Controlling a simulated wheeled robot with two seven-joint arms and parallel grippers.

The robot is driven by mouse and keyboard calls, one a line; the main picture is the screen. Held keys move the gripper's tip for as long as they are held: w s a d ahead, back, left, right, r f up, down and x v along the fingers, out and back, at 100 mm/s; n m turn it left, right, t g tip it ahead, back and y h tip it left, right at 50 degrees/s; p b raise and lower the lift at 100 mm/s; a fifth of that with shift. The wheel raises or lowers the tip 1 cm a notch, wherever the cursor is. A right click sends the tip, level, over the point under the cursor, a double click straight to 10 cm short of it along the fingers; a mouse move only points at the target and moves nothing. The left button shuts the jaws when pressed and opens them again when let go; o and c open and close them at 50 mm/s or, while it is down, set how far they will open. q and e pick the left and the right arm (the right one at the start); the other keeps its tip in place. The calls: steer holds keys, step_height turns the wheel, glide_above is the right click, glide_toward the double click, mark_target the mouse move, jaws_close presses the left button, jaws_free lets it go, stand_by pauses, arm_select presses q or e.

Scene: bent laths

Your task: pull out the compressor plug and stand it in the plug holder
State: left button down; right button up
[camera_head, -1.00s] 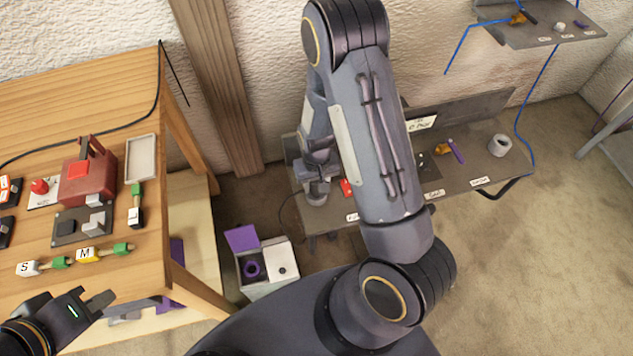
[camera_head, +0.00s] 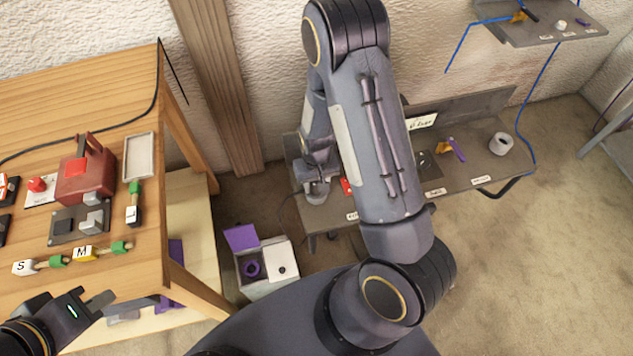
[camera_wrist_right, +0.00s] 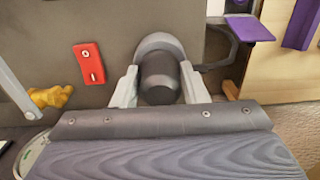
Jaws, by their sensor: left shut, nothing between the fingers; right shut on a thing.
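The compressor plug appears to be the dark, rounded cylinder (camera_wrist_right: 158,78) in the right wrist view, with a grey rounded collar behind it. My right gripper (camera_wrist_right: 160,92) is shut on it, one pale finger on each side. In the head view the right gripper (camera_head: 317,188) is over the left end of the low grey bench, and my forearm hides much of that spot. I cannot tell whether the plug is seated or free. I cannot identify the plug holder for sure. My left gripper (camera_head: 97,303) is shut and empty by the wooden table's front edge.
The wooden table (camera_head: 60,100) at left carries a red box (camera_head: 86,178), a grey tray (camera_head: 139,157) and labelled connectors. A white bin with purple parts (camera_head: 264,262) stands on the floor. The grey bench (camera_head: 470,170) bears a white roll (camera_head: 501,144). A red switch plate (camera_wrist_right: 89,63) is beside the plug.

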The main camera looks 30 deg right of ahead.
steer(key=o, duration=1.9)
steer(key=shift+c, duration=0.2)
steer(key=shift+r+p, duration=2.85)
steer(key=shift+r, duration=0.85)
